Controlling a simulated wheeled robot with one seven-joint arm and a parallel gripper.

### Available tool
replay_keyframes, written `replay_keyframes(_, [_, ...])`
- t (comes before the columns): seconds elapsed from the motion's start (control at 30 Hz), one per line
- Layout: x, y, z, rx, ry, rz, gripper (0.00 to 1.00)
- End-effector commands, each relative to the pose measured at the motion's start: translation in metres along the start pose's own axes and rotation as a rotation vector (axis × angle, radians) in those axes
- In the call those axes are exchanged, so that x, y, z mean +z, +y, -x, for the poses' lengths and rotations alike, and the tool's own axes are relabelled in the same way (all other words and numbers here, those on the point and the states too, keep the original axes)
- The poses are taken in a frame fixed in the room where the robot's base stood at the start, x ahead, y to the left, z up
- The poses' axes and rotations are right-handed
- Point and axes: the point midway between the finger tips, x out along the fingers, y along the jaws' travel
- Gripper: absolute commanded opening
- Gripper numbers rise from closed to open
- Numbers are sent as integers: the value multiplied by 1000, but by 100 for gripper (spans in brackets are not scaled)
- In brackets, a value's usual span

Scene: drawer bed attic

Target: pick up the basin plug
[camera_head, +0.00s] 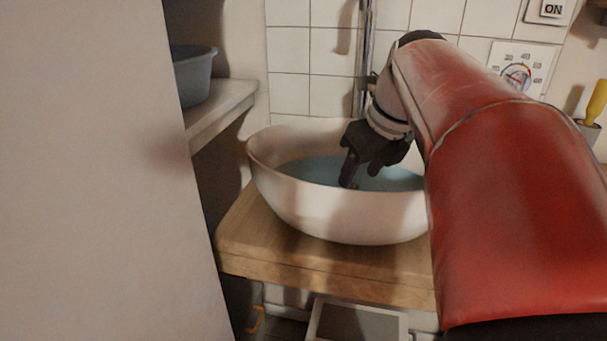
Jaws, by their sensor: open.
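The white basin (330,205) stands on a wooden counter and holds bluish water (312,172). My gripper (358,182) reaches down into the basin from the upper right, with its dark fingers low at the water. The gripper is open. I cannot make out the basin plug clearly. A small brownish spot shows by the fingertips, too small to tell what it is. My red arm hides the right side of the basin.
The wooden counter (290,255) has a bare strip in front of the basin. A tall pale panel (90,170) blocks the left. A shelf (222,108) with a grey tub (194,76) is behind it. A tiled wall with a vertical pipe (363,50) stands behind the basin.

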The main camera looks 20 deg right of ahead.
Motion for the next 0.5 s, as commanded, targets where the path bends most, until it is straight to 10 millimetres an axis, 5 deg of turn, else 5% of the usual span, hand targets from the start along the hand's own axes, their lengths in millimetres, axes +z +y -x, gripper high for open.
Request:
replay_keyframes(0.23, [2,2,-38,0,2,2,49])
replay_keyframes(0.5, [3,2,-47,-2,-1,3,49])
